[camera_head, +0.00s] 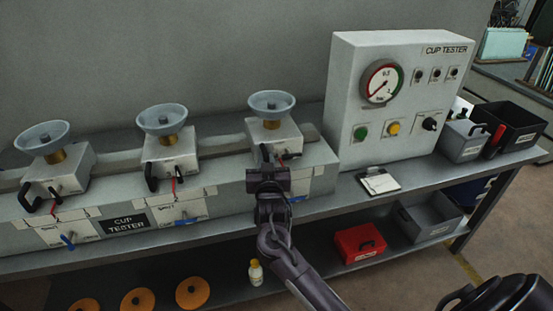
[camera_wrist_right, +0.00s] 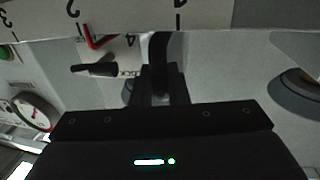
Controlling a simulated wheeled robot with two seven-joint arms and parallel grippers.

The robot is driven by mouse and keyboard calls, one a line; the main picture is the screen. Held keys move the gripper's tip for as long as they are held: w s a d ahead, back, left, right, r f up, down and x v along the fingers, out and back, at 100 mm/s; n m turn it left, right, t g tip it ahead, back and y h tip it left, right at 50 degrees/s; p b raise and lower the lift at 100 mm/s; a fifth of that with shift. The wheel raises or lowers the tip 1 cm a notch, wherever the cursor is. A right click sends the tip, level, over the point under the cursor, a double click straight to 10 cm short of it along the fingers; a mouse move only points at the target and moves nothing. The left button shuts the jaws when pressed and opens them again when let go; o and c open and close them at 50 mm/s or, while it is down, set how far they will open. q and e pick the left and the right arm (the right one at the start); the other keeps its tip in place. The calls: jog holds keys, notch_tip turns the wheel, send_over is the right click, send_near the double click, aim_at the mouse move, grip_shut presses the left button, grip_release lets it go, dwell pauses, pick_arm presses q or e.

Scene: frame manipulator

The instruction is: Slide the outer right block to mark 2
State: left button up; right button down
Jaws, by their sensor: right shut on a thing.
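The outer right block (camera_head: 290,131) is a light grey block on the rail, with a shallow grey cup (camera_head: 271,102) on top. My right gripper (camera_head: 267,170) is at its front and shut on its black handle (camera_wrist_right: 158,46). In the wrist view the scale appears upside down, with the numeral 2 (camera_wrist_right: 72,9). The block's red pointer (camera_wrist_right: 91,40) is close to the 2 tick, slightly to its right in that view. In the head view my gripper hides the scale below the block. My left gripper is not in view.
Two similar blocks with cups, the middle one (camera_head: 170,152) and the left one (camera_head: 58,172), sit on the same rail with a clear gap between blocks. The gauge box (camera_head: 400,95) stands to the right. A notepad (camera_head: 379,182) lies before it.

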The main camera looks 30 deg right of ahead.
jog(key=shift+s+d, duration=0.1)
jog(key=shift+d, duration=0.3)
jog(key=c, duration=1.5)
grip_release()
jog(key=shift+d, duration=0.1)
jog(key=b+v, duration=0.2)
jog(key=v, duration=0.6)
jog(key=shift+f, duration=0.1)
